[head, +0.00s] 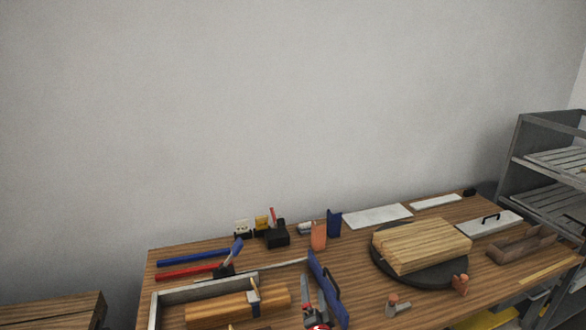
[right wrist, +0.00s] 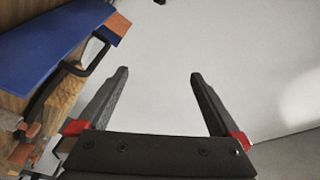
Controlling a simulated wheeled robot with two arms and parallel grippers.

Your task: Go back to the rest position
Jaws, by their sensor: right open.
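My right gripper (right wrist: 159,76) is open in the right wrist view, with its two dark fingers well apart and nothing between them. Beyond the fingers there is only pale wall. In the head view only a small red and dark part at the bottom edge, near the blue board, seems to be this gripper. The blue board (head: 326,288) with a black handle stands beside it; a blue piece with a black handle (right wrist: 45,45) also shows at the left of the wrist view. My left gripper is not in view.
The wooden bench (head: 350,270) carries a wood block (head: 425,245) on a dark round turntable (head: 387,275), a grey tray (head: 155,310) with a wooden piece, and several small tools. A grey shelf rack (head: 515,155) stands at right. The space above the bench is clear.

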